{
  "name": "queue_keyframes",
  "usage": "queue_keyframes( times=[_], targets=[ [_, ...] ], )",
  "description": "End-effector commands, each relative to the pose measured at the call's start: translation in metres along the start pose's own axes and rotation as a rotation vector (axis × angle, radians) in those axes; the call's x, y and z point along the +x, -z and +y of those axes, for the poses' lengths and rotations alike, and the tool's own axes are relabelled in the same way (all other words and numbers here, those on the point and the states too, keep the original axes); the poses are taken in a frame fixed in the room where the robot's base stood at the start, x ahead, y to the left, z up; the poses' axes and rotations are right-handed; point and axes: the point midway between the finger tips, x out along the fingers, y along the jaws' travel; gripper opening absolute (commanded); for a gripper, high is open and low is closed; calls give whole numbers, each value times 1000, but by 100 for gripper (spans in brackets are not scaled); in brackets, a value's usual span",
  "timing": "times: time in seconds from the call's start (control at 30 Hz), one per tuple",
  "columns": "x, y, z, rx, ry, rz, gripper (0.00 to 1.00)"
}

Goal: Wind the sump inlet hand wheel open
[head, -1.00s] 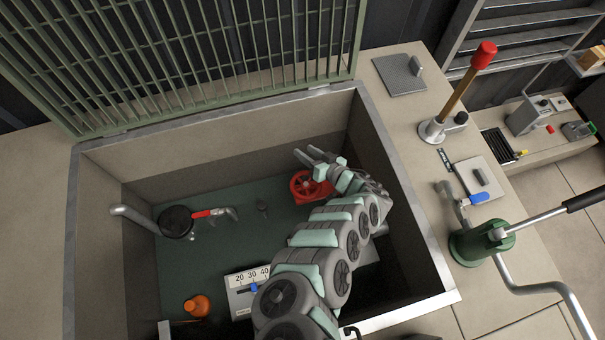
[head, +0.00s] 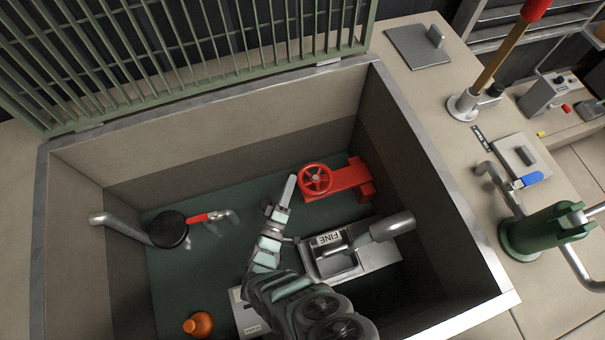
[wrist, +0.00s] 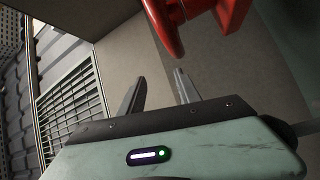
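The red hand wheel (head: 316,179) sits on a red valve body (head: 345,180) on the sump floor, toward the back right. My gripper (head: 284,190) is just left of the wheel in the head view and apart from it. In the wrist view the two fingers of my gripper (wrist: 158,92) stand spread with nothing between them. The red wheel (wrist: 163,25) shows partly in the wrist view, above the fingertips and cut off by the top edge.
A tray marked FINE (head: 328,239) with a grey cylinder (head: 392,226) lies right of my arm. A red-handled pipe valve (head: 208,217), a black round part (head: 169,230) and an orange bulb (head: 198,324) are at left. Sump walls (head: 415,150) enclose the area; the grating (head: 210,45) stands open behind.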

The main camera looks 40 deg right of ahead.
Motion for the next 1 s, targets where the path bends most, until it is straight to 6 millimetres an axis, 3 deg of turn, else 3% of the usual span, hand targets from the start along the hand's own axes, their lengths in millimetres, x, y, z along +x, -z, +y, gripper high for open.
queue_keyframes(
  times=[0.1,0.2,0.37,0.8,1.0],
  targets=[
    [-22,-15,-15,-121,35,-109,40],
    [-32,-24,-27,-200,63,-150,40],
    [-31,-28,-30,-242,78,-172,40],
    [43,-42,-34,-241,75,-171,40],
    [65,-46,-36,-241,79,-169,40]
  ],
)
